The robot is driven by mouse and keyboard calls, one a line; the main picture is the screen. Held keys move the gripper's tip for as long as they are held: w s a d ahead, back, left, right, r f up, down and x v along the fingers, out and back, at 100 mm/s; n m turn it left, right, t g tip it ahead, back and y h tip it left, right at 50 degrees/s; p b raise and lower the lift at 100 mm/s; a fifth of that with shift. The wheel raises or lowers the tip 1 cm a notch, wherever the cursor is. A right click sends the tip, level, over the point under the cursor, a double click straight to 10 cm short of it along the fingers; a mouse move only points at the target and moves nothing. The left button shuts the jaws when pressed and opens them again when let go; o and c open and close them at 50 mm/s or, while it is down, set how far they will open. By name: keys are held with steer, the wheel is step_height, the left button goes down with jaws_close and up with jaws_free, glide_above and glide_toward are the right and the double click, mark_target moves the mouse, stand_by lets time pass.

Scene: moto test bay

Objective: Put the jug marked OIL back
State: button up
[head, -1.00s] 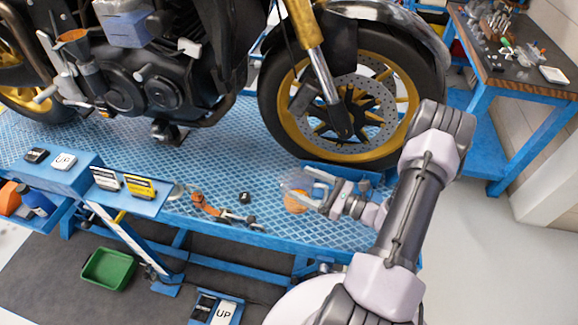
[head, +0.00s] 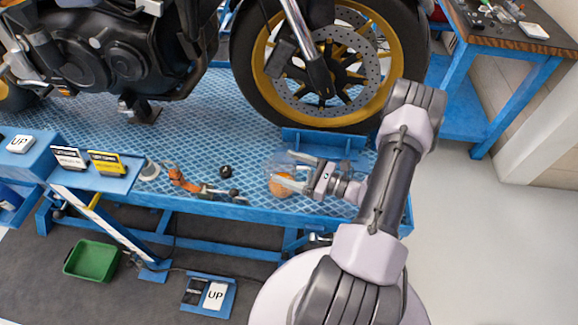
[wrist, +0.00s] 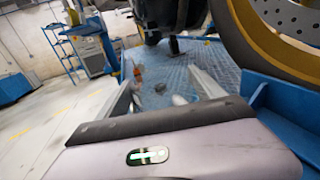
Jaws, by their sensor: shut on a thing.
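My gripper (head: 290,174) is at the right part of the blue lift platform (head: 205,125), in front of the motorcycle's front wheel. It is shut on a clear jug with orange contents (head: 281,186), held between its fingers. The jug is see-through and small here, and I cannot read an OIL mark on it. In the wrist view the two pale fingers reach forward on either side (wrist: 165,92), and the jug is hard to make out there.
The motorcycle wheel (head: 320,75) stands close behind my gripper, with a blue wheel chock at its foot. An orange-handled tool (head: 185,181) and a small black part (head: 226,171) lie left on the platform. A workbench (head: 500,45) is at the back right. A green tray (head: 92,259) sits on the floor.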

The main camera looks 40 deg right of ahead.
steer(key=shift+f+b, duration=0.45)
steer(key=shift+f, duration=0.05)
stand_by(0.8)
steer(key=o, duration=2.1)
steer(key=p+v, duration=0.2)
steer(key=v, duration=1.5)
steer(key=shift+s+d+r+p, duration=0.1)
steer(key=shift+s+d+p, duration=0.1)
steer(key=shift+p, duration=0.15)
